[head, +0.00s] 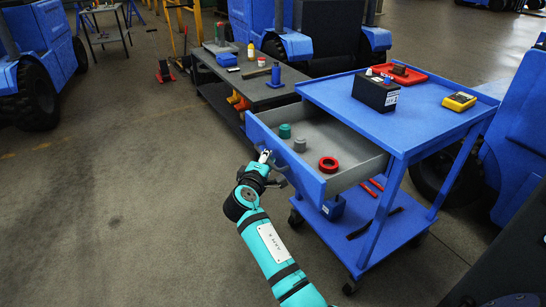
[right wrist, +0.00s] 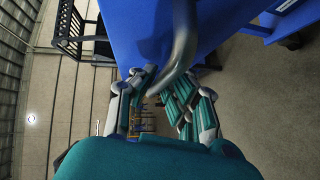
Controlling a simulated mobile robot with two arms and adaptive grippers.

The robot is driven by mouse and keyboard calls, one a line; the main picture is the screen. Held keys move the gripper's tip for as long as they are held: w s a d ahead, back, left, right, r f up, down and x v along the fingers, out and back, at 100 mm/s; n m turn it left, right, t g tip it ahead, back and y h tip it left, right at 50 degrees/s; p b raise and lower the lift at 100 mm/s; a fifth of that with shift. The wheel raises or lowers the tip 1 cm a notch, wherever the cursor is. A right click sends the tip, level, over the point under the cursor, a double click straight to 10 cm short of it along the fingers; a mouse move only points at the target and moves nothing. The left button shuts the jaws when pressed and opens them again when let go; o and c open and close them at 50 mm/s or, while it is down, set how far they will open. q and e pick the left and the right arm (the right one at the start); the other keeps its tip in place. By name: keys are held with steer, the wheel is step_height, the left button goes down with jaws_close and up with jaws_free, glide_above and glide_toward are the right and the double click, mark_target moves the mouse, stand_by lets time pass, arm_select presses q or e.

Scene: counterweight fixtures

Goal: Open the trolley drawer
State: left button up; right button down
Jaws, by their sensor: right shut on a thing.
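The blue trolley (head: 400,128) stands at the right in the head view. Its drawer (head: 270,140) is pulled well out toward the left, and its grey inside shows. In it lie a green cylinder (head: 285,131), a grey-green weight (head: 300,145) and a red ring (head: 329,165). My right gripper (head: 264,159) is at the drawer's front, shut on the curved metal handle. The handle (right wrist: 184,45) shows in the right wrist view, running between the fingers (right wrist: 160,92) against the blue drawer front. My left gripper is not in view.
A black battery (head: 375,93), a yellow meter (head: 459,101) and a red tray (head: 400,73) are on the trolley top. A dark workbench (head: 255,92) stands behind the drawer. Blue vehicles stand around. The floor (head: 110,210) at the left is clear.

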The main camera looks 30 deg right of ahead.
steer(key=shift+a+r, duration=0.2)
steer(key=c, duration=1.4)
jaws_free()
steer(key=shift+f, duration=0.1)
